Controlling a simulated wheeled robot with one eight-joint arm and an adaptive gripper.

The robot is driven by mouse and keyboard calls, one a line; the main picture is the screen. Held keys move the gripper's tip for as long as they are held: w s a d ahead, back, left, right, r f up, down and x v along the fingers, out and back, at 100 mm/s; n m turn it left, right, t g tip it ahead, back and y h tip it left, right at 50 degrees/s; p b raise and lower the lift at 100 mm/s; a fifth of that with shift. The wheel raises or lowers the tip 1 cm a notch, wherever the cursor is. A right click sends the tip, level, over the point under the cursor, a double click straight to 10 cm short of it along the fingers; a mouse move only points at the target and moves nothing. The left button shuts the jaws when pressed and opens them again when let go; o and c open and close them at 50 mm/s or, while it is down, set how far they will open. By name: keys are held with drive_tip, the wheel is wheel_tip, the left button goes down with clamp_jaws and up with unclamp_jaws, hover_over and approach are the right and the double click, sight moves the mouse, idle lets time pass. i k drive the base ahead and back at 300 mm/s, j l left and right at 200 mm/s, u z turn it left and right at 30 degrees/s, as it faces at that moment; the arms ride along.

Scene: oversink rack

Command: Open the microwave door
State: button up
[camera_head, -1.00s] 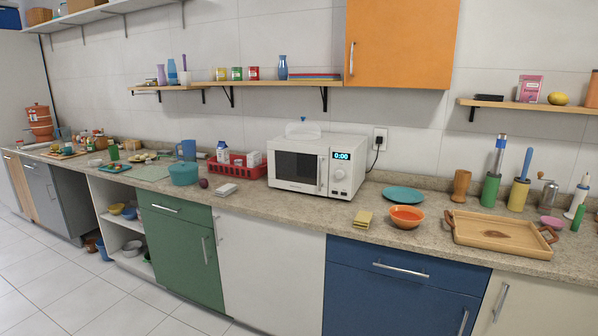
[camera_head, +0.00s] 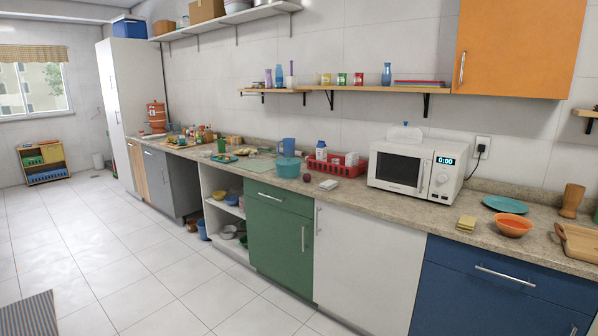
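The white microwave (camera_head: 418,170) stands on the speckled stone counter, right of the middle in the head view. Its door (camera_head: 398,169) has a dark window and looks shut. A vertical handle (camera_head: 425,177) runs along the door's right side, beside the control panel (camera_head: 445,178) with its lit 0:00 display. My gripper is not in this view, so its state is not shown.
A red basket (camera_head: 335,162) and a teal pot (camera_head: 288,167) stand left of the microwave. Yellow sponges (camera_head: 466,223), an orange bowl (camera_head: 512,226) and a teal plate (camera_head: 505,204) lie to its right. The tiled floor (camera_head: 130,255) is clear at left; a striped mat (camera_head: 28,314) lies at lower left.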

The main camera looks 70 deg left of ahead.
sight(401, 169)
drive_tip(key=u, duration=1.8)
